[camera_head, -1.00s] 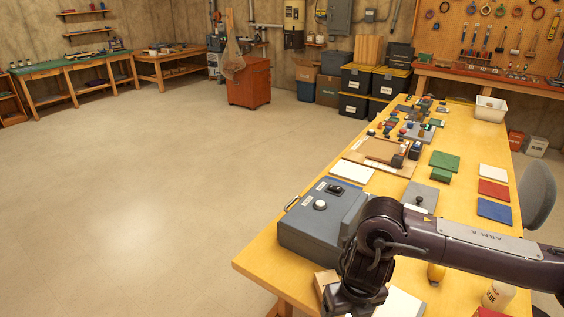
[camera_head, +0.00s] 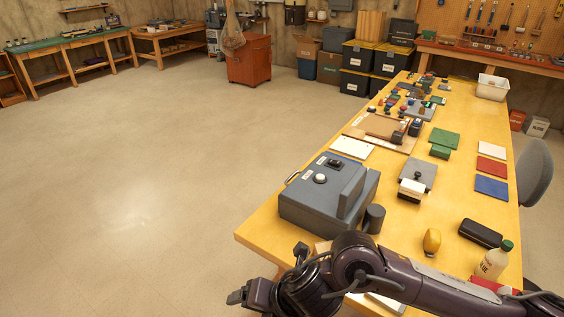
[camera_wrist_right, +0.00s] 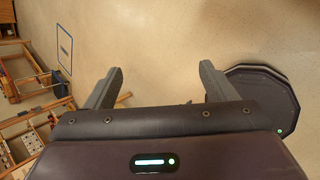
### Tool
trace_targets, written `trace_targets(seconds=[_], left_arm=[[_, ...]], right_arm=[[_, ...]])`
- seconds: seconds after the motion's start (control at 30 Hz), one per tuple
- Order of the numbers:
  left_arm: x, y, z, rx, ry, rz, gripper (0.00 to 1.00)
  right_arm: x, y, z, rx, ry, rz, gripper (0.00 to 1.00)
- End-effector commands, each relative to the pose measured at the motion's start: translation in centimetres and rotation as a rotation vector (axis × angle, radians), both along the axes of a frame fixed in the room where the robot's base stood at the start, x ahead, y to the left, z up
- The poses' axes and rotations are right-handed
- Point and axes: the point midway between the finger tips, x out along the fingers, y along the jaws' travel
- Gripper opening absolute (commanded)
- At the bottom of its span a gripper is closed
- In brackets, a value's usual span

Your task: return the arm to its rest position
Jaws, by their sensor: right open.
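My right arm (camera_head: 420,285) comes in from the right across the near end of the yellow workbench (camera_head: 268,238). Its wrist reaches left past the bench edge, over the open floor. The right gripper (camera_head: 238,297) is low in the head view, pointing left. In the right wrist view the right gripper (camera_wrist_right: 160,82) has its two fingers wide apart, with only bare floor between them. It holds nothing. My left gripper is not in view.
A grey box (camera_head: 305,213) stands on the bench's near corner, just beyond the arm. A glue bottle (camera_head: 493,262), a black case (camera_head: 480,234) and a yellow object (camera_head: 432,242) are beside the forearm. The floor (camera_head: 130,200) left of the bench is clear.

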Motion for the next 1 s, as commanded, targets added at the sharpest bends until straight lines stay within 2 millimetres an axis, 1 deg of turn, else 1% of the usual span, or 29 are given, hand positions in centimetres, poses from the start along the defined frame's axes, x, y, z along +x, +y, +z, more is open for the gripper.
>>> trace_targets(seconds=[0.03,0.1,0.17,0.2,0.27,0.37,0.43,0.47,0.5,0.57,0.6,0.7,0.8,0.9,1.0], left_arm=[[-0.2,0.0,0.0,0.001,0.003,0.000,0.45],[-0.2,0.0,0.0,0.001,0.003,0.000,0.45],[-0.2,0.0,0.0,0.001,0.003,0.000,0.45],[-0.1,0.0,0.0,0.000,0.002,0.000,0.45],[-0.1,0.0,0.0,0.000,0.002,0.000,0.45],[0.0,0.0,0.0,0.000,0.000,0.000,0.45],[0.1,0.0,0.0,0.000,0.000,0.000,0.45],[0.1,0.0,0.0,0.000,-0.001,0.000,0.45],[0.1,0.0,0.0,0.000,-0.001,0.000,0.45],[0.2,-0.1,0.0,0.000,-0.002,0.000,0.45],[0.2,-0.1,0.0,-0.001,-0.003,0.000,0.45],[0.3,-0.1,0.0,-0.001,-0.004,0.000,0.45],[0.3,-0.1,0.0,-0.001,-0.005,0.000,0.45],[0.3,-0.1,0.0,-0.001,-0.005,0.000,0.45],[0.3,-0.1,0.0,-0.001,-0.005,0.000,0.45]], right_arm=[[-0.8,1.9,0.9,0.094,0.024,-0.067,0.78],[-1.0,3.8,2.8,0.232,0.060,-0.201,0.78],[-0.7,4.5,4.4,0.344,0.101,-0.336,0.78],[-0.4,4.6,5.4,0.414,0.134,-0.434,0.78],[0.3,4.1,6.6,0.510,0.191,-0.591,0.78],[1.5,1.5,7.4,0.642,0.301,-0.879,0.78],[2.2,-1.2,7.2,0.714,0.383,-1.097,0.78],[2.4,-2.6,6.8,0.740,0.421,-1.194,0.78],[2.4,-4.6,6.1,0.767,0.468,-1.327,0.78],[2.1,-7.7,4.9,0.794,0.535,-1.521,0.78],[1.7,-9.7,4.0,0.805,0.574,-1.638,0.78],[0.1,-13.8,1.8,0.810,0.650,-1.892,0.78],[-1.8,-17.2,0.0,0.800,0.705,-2.101,0.78],[-3.9,-19.9,-1.5,0.781,0.743,-2.274,0.78],[-6.1,-22.1,-2.7,0.757,0.773,-2.428,0.78]])
